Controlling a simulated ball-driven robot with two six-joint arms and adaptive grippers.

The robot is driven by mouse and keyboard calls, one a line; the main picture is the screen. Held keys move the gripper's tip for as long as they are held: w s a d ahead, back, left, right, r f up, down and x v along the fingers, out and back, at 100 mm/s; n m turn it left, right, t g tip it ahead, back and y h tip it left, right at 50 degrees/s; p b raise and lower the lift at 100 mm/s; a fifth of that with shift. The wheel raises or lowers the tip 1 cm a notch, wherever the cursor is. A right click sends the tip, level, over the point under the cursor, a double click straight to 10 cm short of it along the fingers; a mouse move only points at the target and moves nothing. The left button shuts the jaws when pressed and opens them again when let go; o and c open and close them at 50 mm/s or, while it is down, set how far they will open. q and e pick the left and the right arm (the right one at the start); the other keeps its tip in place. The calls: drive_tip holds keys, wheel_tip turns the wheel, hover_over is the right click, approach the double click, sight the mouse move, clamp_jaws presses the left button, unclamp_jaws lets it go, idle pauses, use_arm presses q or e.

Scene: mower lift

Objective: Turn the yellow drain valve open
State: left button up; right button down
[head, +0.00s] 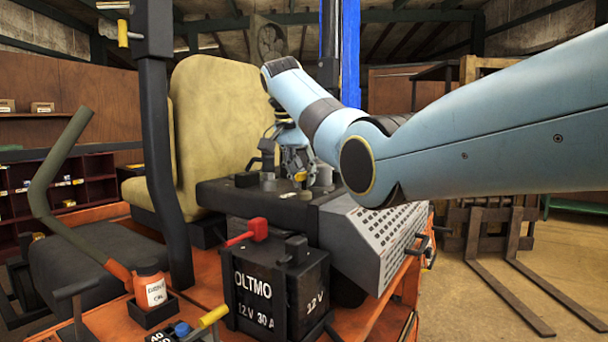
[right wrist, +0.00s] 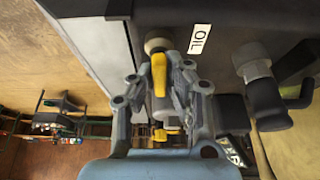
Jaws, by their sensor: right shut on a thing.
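The yellow drain valve handle (right wrist: 159,72) shows in the right wrist view, on a round metal fitting beside a white OIL label (right wrist: 199,39). My right gripper (right wrist: 160,80) has a finger on each side of the handle and is shut on it. The handle lies roughly lengthwise between the fingers. In the head view my right gripper (head: 295,158) is at the dark engine block behind the grey vented cover, and the grip is partly hidden there. A small yellow part (head: 300,177) shows just below it. My left gripper is not in view.
A black battery box (head: 279,287) with a red lever (head: 247,232) stands in front. The grey vented cover (head: 372,235) lies under my right arm. A tan seat (head: 220,120) is behind, and pallet forks (head: 500,260) stand at right. A dark knobbed fitting (right wrist: 262,85) is right of the valve.

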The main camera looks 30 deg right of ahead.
drive_tip(key=n+t+y, duration=0.1)
drive_tip(key=n, duration=0.3)
drive_tip(key=n+t+y, duration=0.1)
drive_tip(key=n, duration=0.3)
drive_tip(key=shift+r+n, duration=0.1)
drive_tip(key=shift+n, duration=0.2)
drive_tip(key=n+y, duration=0.2)
drive_tip(key=n, duration=0.2)
drive_tip(key=shift+t, duration=0.3)
drive_tip(key=n+y, duration=0.1)
drive_tip(key=n, duration=0.3)
drive_tip(key=shift+n+y, duration=0.3)
drive_tip(key=shift+y, duration=0.1)
drive_tip(key=c, duration=1.3)
unclamp_jaws()
drive_tip(key=shift+c, duration=0.2)
